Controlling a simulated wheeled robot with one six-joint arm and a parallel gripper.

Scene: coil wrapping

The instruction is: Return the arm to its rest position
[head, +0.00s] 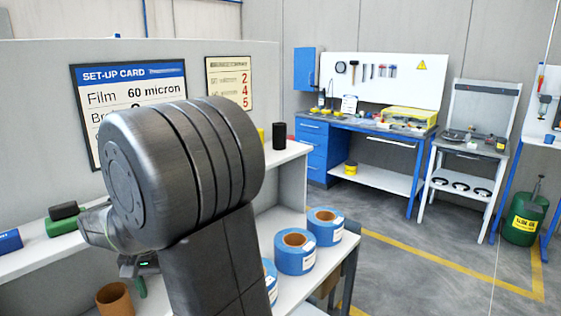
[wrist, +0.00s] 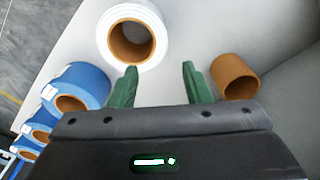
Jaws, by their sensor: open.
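My gripper (wrist: 159,85) is open in the wrist view, with two green fingers apart and nothing between them. In the wrist view a white roll (wrist: 153,35) with a brown core lies ahead of the fingertips. A brown cardboard tube (wrist: 238,80) stands to the right of the right finger. In the head view my arm covers much of the middle. Only part of my gripper (head: 141,284) shows there, low beside the brown tube (head: 114,299). The white roll is hidden in the head view.
Blue rolls (head: 296,252) stand on the white bench (head: 292,289) to the right of my arm, and also left in the wrist view (wrist: 82,88). A black cylinder (head: 279,136) stands on the upper shelf. A blue workbench (head: 368,127) is at the back. Floor between is clear.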

